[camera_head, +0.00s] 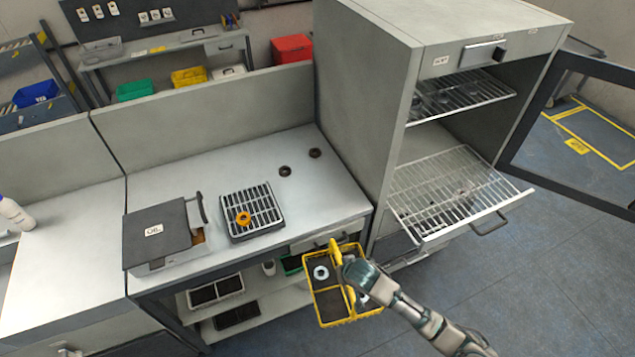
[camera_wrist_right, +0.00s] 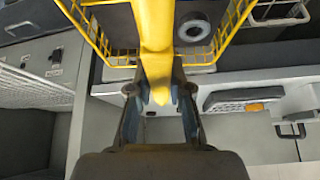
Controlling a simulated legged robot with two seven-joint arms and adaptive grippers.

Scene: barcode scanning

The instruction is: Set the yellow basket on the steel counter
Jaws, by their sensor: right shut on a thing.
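The yellow basket (camera_head: 318,300) hangs in the air in front of the steel counter (camera_head: 150,195), just beyond its front right edge. Grey ring-shaped parts lie in it; one ring (camera_head: 321,272) shows clearly. My right gripper (camera_head: 352,270) is shut on the basket's yellow handle. In the right wrist view the handle (camera_wrist_right: 155,40) runs between the two fingers (camera_wrist_right: 161,105), with the wire sides of the basket around it. My left gripper is not in view.
On the counter are a grey lidded box (camera_head: 157,235) and a black rack (camera_head: 250,212) with an orange ring. The counter's right part is mostly bare. An oven-like cabinet (camera_head: 385,110) stands at right, with its door open and a wire shelf (camera_head: 455,190) pulled out.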

